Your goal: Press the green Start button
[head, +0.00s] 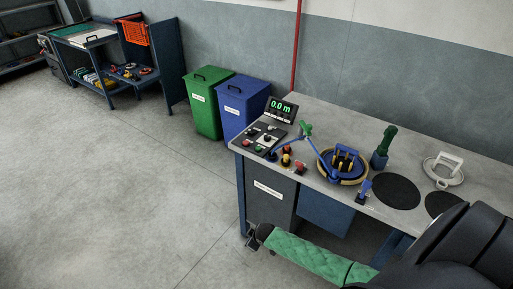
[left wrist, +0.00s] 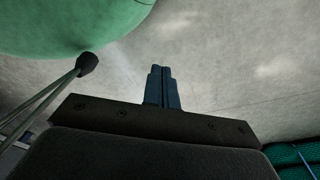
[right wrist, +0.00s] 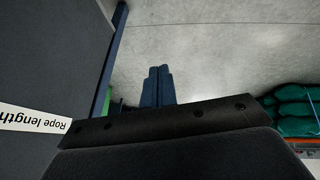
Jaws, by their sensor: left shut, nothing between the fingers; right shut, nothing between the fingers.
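The control panel (head: 266,138) sits at the left end of the grey workbench, in front of a display (head: 281,109) reading 0.0 m. A small green button (head: 258,149) shows on its front left part, beside other buttons; its lettering is too small to read. My left gripper (left wrist: 162,70) is shut and empty in the left wrist view, over bare floor. My right gripper (right wrist: 158,70) is shut and empty in the right wrist view, near a dark panel with a "Rope length" label (right wrist: 35,120). Neither wrist view shows the button.
Several knobs (head: 286,160), a blue and yellow coil device (head: 343,163) and a white ring-shaped tool (head: 443,168) crowd the workbench (head: 405,150). Green and blue bins (head: 236,103) stand behind. Floor at left is clear.

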